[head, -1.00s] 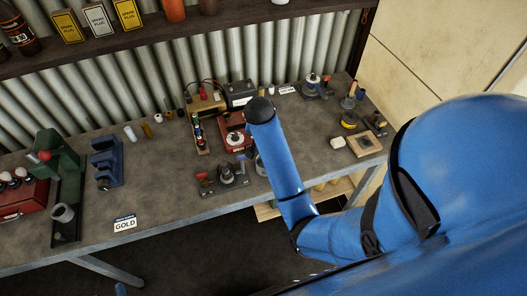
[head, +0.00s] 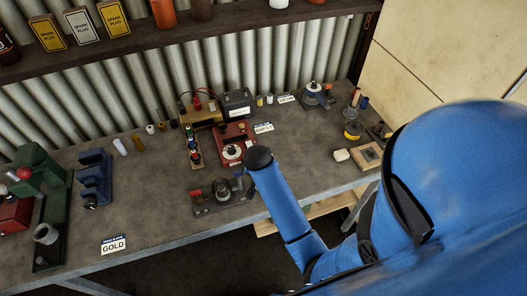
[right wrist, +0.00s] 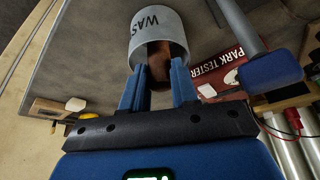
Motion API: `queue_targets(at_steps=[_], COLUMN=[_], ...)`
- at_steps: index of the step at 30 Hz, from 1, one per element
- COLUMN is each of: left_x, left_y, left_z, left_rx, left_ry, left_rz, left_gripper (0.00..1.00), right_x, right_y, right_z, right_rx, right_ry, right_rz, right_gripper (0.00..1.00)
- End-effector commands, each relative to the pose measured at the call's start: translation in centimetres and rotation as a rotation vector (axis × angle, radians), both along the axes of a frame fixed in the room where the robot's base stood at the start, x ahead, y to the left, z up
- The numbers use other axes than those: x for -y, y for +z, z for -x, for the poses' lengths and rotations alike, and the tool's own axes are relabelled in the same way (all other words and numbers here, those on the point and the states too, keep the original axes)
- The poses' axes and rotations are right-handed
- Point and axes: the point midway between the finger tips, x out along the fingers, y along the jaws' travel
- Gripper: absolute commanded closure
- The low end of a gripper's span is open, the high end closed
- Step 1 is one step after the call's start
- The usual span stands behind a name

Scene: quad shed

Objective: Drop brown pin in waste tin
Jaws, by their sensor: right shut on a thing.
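In the right wrist view, the grey waste tin (right wrist: 178,30), lettered "WAS", has its open mouth facing the camera. My right gripper (right wrist: 158,72) has its blue fingertips at the tin's rim. It is shut on the brown pin (right wrist: 158,58), which shows between the fingers against the tin's opening. How far the pin reaches into the tin is unclear. In the head view my raised right forearm covers much of this spot, and I cannot make out the tin or pin there. My left gripper is not in view.
The red spark tester (head: 228,153) stands close to my right arm. A low fixture (head: 222,198) with a round grey part sits near the bench's front edge. A GOLD card (head: 113,244), a blue fixture (head: 93,180) and a green vise (head: 40,165) are further left. Bare bench lies between.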

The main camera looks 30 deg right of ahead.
Motion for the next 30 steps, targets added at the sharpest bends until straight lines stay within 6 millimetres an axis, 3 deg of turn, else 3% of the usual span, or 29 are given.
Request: queue_targets(at_steps=[2, 16, 17, 18, 30], left_x=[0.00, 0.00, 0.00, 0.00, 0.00], left_y=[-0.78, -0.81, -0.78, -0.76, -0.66], left_z=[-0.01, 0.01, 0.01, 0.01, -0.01], left_rx=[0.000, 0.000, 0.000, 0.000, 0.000], left_ry=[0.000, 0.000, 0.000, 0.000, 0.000], left_rz=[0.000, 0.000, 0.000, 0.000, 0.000], left_gripper=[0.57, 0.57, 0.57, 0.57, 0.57], right_x=[-0.10, -0.13, -0.14, -0.13, -0.13], right_y=[-0.75, -1.07, -1.10, -1.07, -0.81], right_z=[0.10, 0.16, 0.19, 0.19, 0.16], right_rx=[0.002, 0.001, 0.000, 0.000, 0.001], right_ry=[0.000, -0.001, -0.001, -0.001, -0.001], right_rz=[0.001, 0.000, -0.001, 0.000, 0.000], right_gripper=[1.00, 1.00, 0.68, 0.62, 0.61])
